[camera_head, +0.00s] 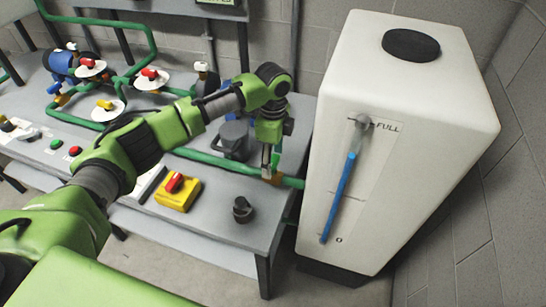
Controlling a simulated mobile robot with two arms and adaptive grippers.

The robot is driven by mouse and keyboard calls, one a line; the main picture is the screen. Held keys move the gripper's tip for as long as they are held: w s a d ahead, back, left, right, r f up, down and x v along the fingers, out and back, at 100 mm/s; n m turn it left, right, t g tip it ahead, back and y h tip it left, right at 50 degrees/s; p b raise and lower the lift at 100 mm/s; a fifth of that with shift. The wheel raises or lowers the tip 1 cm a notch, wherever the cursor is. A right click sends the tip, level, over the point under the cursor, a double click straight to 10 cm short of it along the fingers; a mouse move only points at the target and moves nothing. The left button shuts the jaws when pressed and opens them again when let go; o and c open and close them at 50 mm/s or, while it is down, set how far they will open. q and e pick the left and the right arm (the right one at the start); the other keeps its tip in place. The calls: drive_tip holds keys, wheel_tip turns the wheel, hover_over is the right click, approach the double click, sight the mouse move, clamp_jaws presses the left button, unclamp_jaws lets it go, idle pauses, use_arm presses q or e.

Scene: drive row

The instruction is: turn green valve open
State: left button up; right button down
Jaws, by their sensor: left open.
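My left arm comes in from the lower left and reaches over the table. My left gripper (270,150) points down above the green pipe (215,161) near the white tank. It is open. A brass-coloured valve body (268,174) sits on this pipe just below the fingers. A small green part, which looks like the valve's handle (276,158), shows beside the fingers. The gripper hides much of it, so I cannot tell whether they touch or how far the valve is turned. My right gripper is not in view.
A white tank (405,130) with a blue level gauge stands close to the right of the gripper. A yellow box with a red switch (178,191) and a black knob (242,210) are on the grey table (215,222). Several valves and gauges stand at the back left.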

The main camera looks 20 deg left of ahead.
use_arm(q)
drive_tip(key=shift+c, duration=0.3)
drive_tip(key=c, duration=1)
drive_tip(key=shift+r+n+p, duration=0.2)
drive_tip(key=shift+n+p, duration=0.2)
drive_tip(key=shift+p, duration=0.35)
drive_tip(key=n+p, duration=0.8)
drive_tip(key=p, duration=0.2)
drive_tip(key=shift+d+p, duration=0.1)
drive_tip(key=shift+p, duration=0.2)
drive_tip(key=n+p, duration=0.3)
drive_tip(key=n, duration=0.1)
drive_tip(key=shift+n+p, duration=0.3)
drive_tip(key=shift+n, duration=0.1)
drive_tip(key=shift+f+n+p, duration=0.15)
drive_tip(key=shift+n+p, duration=1.1)
drive_tip(key=shift+n, duration=0.95)
